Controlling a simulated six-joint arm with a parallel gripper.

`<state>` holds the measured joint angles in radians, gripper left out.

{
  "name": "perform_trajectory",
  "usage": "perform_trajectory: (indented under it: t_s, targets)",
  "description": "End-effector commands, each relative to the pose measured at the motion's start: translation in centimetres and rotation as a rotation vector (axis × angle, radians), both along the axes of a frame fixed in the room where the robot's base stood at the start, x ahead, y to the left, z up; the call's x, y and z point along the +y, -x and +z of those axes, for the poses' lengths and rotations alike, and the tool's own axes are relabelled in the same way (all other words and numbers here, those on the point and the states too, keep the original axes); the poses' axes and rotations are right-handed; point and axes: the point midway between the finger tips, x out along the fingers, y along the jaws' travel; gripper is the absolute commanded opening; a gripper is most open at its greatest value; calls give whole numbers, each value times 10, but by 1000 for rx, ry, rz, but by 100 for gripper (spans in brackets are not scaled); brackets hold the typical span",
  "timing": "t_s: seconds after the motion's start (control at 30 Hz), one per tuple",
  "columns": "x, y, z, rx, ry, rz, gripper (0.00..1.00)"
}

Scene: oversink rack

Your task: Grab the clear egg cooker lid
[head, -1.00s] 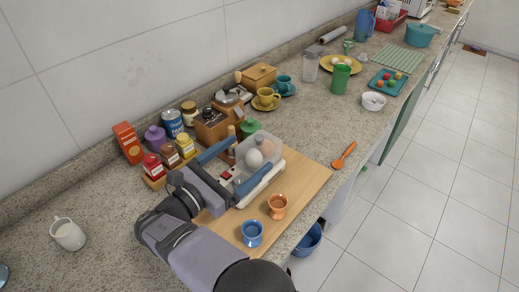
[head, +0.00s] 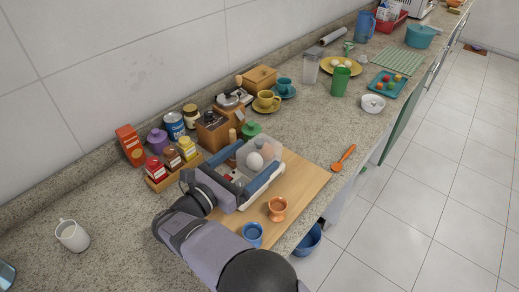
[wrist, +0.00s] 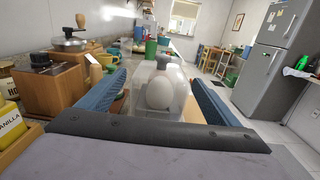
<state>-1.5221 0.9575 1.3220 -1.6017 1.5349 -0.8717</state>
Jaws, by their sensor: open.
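The clear egg cooker lid (head: 270,145) is a see-through dome on the white egg cooker (head: 225,197), which stands on a wooden board. Pale eggs (head: 254,161) show through it. In the wrist view the lid (wrist: 148,72) is straight ahead, between the blue fingers. My gripper (head: 262,154) is open, with one finger along each side of the lid. A narrow gap seems to remain at each side in the wrist view (wrist: 157,82); I cannot tell whether either finger touches. My wrist and fingers hide part of the cooker base.
Copper (head: 277,208) and blue (head: 253,233) egg cups stand on the board (head: 305,185) at the near right. A wooden coffee grinder (head: 212,130), a green lid (head: 251,129) and a spice rack (head: 160,184) crowd the left and back. An orange spoon (head: 343,157) lies right.

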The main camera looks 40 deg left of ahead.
Motion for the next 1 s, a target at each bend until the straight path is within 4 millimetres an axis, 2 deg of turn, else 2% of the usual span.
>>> perform_trajectory:
  t_s: [0.1,0.2,0.5,0.7,1.0]
  targets:
    - [-1,-15,2,0,2,-3,85]
    - [0,-23,1,0,2,0,85]
    - [0,-26,1,0,1,0,85]
    - [0,-26,1,0,1,0,40]
    - [0,-26,2,0,-1,0,40]
